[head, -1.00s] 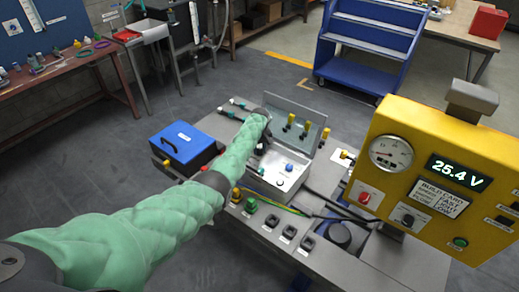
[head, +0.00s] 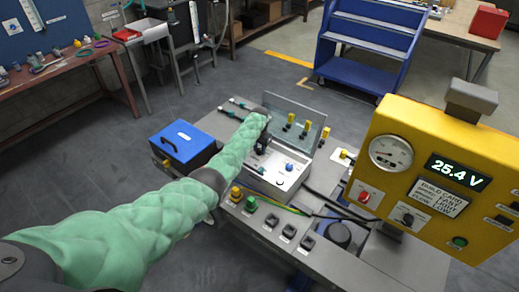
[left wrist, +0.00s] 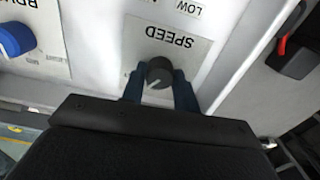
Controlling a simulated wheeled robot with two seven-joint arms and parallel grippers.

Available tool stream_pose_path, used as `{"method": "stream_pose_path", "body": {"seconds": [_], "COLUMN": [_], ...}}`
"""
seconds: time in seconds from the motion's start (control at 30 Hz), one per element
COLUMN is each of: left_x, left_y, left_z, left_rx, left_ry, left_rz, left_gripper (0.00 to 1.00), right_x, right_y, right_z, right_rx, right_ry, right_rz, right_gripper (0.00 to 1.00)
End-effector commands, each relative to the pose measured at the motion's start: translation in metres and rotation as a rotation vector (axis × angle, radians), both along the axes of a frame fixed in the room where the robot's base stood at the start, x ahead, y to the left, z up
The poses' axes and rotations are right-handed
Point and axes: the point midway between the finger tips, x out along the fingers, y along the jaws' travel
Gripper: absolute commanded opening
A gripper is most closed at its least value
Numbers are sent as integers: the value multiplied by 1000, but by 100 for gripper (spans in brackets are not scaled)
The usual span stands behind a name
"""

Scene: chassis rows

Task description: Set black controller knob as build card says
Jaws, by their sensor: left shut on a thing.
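The black controller knob (left wrist: 159,72) sits on a pale label reading SPEED, with the word LOW further up, in the left wrist view. Its light pointer line faces the lower left of that picture. My left gripper (left wrist: 158,84) is shut on the knob, one dark finger on each side. In the head view, my left arm reaches over the open white controller box (head: 292,183) and hides the knob. My right gripper is out of view.
A blue knob (left wrist: 14,40) is beside the SPEED label. The box's raised lid (head: 295,121) stands behind it. A blue case (head: 183,144) is to the left. The yellow panel (head: 455,145) at right reads 25.4 V. Cables cross the chassis deck.

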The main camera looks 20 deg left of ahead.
Motion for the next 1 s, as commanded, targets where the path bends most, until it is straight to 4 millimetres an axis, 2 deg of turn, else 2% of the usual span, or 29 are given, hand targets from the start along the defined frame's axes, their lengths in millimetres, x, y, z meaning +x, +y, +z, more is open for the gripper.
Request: {"method": "stream_pose_path", "body": {"seconds": [0.4, 0.7, 0.97, 1.0], "left_x": [1, 1, 1, 1], "left_y": [0, 0, 0, 0], "left_z": [1, 2, 2, 2], "left_rx": [0, 0, 1, 1], "left_ry": [-2, -2, -3, -3], "left_rz": [-201, -235, -235, -234], "left_gripper": [7, 7, 7, 32], "right_x": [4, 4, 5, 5], "right_y": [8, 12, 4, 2], "right_z": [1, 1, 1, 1], "right_rx": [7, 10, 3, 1], "right_ry": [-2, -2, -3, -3], "right_rz": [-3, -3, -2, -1], "right_gripper": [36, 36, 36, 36]}}
